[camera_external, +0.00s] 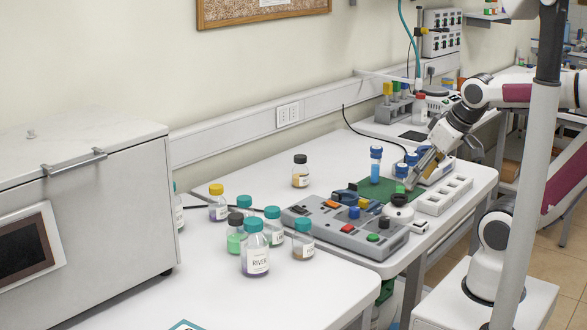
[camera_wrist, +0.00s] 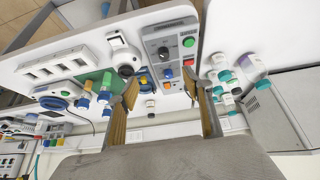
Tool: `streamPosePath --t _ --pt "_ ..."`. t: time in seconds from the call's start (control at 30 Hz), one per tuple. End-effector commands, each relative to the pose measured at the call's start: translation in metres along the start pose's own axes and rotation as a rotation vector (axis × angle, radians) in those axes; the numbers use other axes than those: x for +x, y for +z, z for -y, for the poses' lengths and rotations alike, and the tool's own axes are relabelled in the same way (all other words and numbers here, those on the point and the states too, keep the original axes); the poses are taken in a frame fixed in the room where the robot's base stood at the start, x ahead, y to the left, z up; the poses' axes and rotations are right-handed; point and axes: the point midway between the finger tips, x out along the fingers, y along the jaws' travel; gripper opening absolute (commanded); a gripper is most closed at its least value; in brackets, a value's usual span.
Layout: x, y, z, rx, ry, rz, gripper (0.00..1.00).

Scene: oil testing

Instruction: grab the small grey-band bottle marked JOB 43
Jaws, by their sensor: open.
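Several small capped bottles stand on the white bench in the external view. No JOB 43 marking or grey band can be made out, so I cannot tell which bottle is named. One black-capped bottle with amber contents (camera_external: 300,178) stands apart at the back. A yellow-capped bottle (camera_external: 218,210), a black-capped green bottle (camera_external: 234,240) and teal-capped bottles (camera_external: 273,236) are grouped at left; the larger front one reads RIVER (camera_external: 256,260).
A grey control box (camera_external: 340,240) with knobs and buttons lies between the bottles and my gripper. Blue-capped tubes (camera_external: 376,168) stand near the green mat (camera_external: 365,190). A white slotted rack (camera_external: 443,195) is at right. A large grey machine (camera_external: 110,220) bounds the left.

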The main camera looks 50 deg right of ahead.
Motion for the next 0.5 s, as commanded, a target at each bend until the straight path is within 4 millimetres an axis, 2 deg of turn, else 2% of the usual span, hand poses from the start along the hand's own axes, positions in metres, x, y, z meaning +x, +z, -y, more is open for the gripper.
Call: streamPosePath --t 0.17,0.5 --pt "0.012 -0.032 -0.013 0.013 0.037 -0.040 0.50" --pt "0.045 -0.108 -0.044 0.027 0.108 -0.150 0.50"
